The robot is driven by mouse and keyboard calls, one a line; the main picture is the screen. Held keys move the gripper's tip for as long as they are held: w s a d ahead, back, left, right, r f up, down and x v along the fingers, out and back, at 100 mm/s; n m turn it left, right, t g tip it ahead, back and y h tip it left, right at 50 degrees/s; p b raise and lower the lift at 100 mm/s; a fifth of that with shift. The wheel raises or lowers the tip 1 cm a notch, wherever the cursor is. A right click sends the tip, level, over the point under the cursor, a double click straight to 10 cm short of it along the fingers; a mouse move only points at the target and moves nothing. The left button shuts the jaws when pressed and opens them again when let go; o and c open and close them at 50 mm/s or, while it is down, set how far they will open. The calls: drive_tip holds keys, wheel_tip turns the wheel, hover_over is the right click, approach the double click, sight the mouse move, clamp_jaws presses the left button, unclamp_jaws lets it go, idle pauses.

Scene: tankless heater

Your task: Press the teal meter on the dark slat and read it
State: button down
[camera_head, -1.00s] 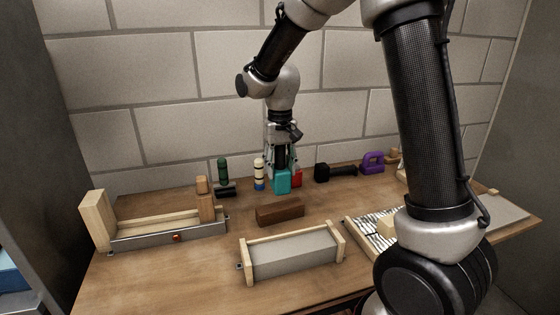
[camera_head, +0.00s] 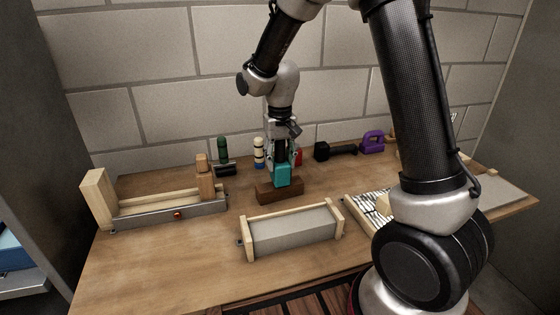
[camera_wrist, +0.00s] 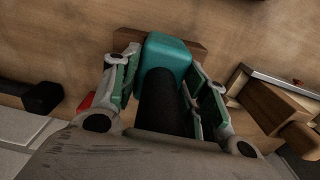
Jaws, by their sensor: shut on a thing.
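The teal meter (camera_head: 282,174) has a teal block-shaped head, which also shows in the wrist view (camera_wrist: 168,54), and a black handle (camera_wrist: 160,100). My gripper (camera_head: 281,160) is shut on the meter, with the green-padded fingers on both sides of it in the wrist view (camera_wrist: 165,72). The dark slat (camera_head: 265,194) is a brown bar lying on the bench. The teal head covers the middle of its top in the head view. Slat ends stick out on both sides of the head in the wrist view (camera_wrist: 123,39). I cannot tell whether they touch. No reading is visible.
A grey block in a wooden frame (camera_head: 292,233) lies in front of the slat. A wooden fixture with a metal rail (camera_head: 170,216) is at left. Bottles (camera_head: 222,150), a black tool (camera_head: 335,151) and a purple object (camera_head: 373,141) stand along the wall.

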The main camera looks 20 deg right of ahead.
drive_tip(key=shift+f, duration=0.55)
idle(1.7)
drive_tip(key=shift+r, duration=3.55)
